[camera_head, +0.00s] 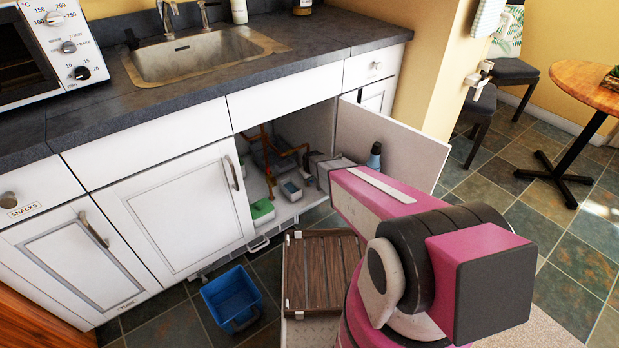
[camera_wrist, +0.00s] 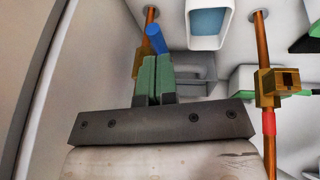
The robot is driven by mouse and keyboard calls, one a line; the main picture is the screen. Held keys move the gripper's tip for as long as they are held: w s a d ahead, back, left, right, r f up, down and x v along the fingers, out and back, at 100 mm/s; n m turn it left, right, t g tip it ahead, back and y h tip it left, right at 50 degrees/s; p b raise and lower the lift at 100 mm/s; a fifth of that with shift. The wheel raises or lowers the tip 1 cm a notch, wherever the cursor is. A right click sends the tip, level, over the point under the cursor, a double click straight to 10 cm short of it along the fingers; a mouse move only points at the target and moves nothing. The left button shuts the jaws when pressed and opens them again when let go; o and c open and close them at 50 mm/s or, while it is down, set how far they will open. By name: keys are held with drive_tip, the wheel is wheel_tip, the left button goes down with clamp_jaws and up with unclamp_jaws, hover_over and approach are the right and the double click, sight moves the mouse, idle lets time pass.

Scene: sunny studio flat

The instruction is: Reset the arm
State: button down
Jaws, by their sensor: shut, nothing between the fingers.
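In the wrist view my gripper (camera_wrist: 156,62) has its two green fingers together, with no gap between them. In the head view my pink arm (camera_head: 375,195) reaches forward into the open cabinet (camera_head: 306,127) under the sink. The fingers cannot be made out there.
A brass valve (camera_wrist: 278,87) on another copper pipe is close in the wrist view. A blue bin (camera_head: 231,297) and a wooden slatted crate (camera_head: 322,270) are on the floor side.

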drive_tip(key=s+d+r+m+g, duration=0.1)
drive_tip(key=s+d+r+m, duration=0.1)
drive_tip(key=s+d+r, duration=0.3)
drive_tip(key=s+d+r+m+g, duration=0.2)
drive_tip(key=s+d+r, duration=0.3)
drive_tip(key=s+r, duration=0.7)
drive_tip(key=s+d+r+m+g, duration=0.1)
drive_tip(key=s+d+r+m, duration=0.1)
drive_tip(key=s+d+r, duration=0.3)
drive_tip(key=s+r, duration=0.4)
drive_tip(key=shift+s+r+g+h, duration=0.2)
drive_tip(key=shift+g+h, duration=0.1)
drive_tip(key=shift+g, duration=0.1)
